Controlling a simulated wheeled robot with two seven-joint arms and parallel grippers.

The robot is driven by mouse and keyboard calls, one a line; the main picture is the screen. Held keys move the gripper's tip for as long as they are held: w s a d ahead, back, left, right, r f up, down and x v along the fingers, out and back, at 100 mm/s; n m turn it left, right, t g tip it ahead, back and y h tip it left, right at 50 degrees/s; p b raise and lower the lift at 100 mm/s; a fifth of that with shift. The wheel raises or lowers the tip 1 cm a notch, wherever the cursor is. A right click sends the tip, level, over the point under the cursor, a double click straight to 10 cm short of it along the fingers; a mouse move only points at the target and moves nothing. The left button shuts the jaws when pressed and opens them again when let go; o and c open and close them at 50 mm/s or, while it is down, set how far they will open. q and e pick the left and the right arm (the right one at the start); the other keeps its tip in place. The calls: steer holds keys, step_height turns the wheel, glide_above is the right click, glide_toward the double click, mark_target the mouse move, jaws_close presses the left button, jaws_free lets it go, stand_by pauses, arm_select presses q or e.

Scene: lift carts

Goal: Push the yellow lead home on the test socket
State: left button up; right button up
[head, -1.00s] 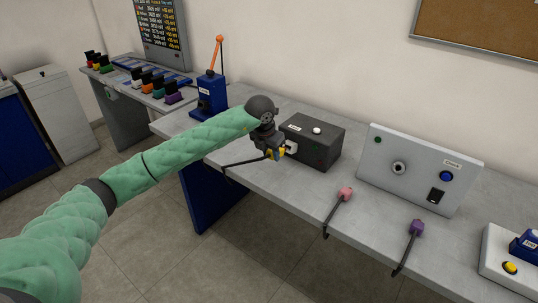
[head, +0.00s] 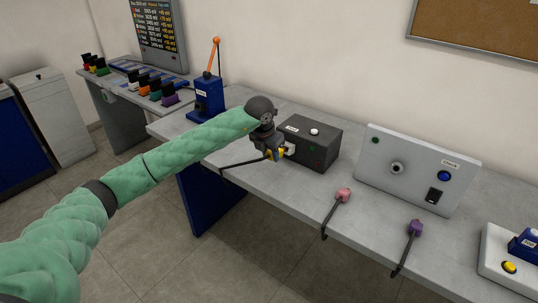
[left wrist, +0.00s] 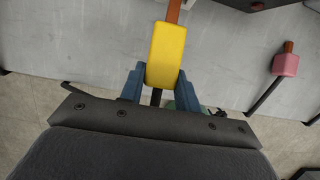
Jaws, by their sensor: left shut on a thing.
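My left gripper (head: 273,154) is shut on the yellow lead (head: 281,154), in front of the dark test box. In the left wrist view the left gripper (left wrist: 154,88) has its blue fingers on both sides of the yellow lead (left wrist: 167,52). The lead's copper tip points away from the gripper, toward the top edge. The test socket (head: 291,149) is a pale fitting on the left part of the box's front, right by the plug. The gripper partly hides the plug, and I cannot tell how deep the tip sits. My right gripper is not in view.
The dark test box (head: 325,154) has a white button on top. A pink lead (head: 344,194) and a purple lead (head: 416,228) lie at the bench's front edge. A grey panel (head: 418,168) stands to the right, a blue lever press (head: 207,97) behind left.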

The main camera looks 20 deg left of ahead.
arm_select(q)
steer(key=shift+w+d+f+b, duration=0.2)
steer(key=shift+w+b, duration=0.15)
steer(key=shift+w, duration=0.15)
steer(key=shift+w+d+f+b, duration=0.15)
steer(key=shift+w+b, duration=0.15)
steer(key=shift+w, duration=0.25)
steer(key=shift+w+d+f+b, duration=0.2)
steer(key=shift+w+b, duration=0.15)
steer(key=shift+w, duration=0.15)
steer(key=o, duration=1.1)
steer(key=shift+r, duration=0.15)
steer(key=shift+s+r, duration=0.1)
steer(key=shift+r, duration=0.25)
steer(key=b+v, duration=0.2)
steer(key=v, duration=0.5)
steer(key=shift+a+b, duration=0.1)
steer(key=shift+b, duration=0.3)
steer(key=shift+f, duration=0.1)
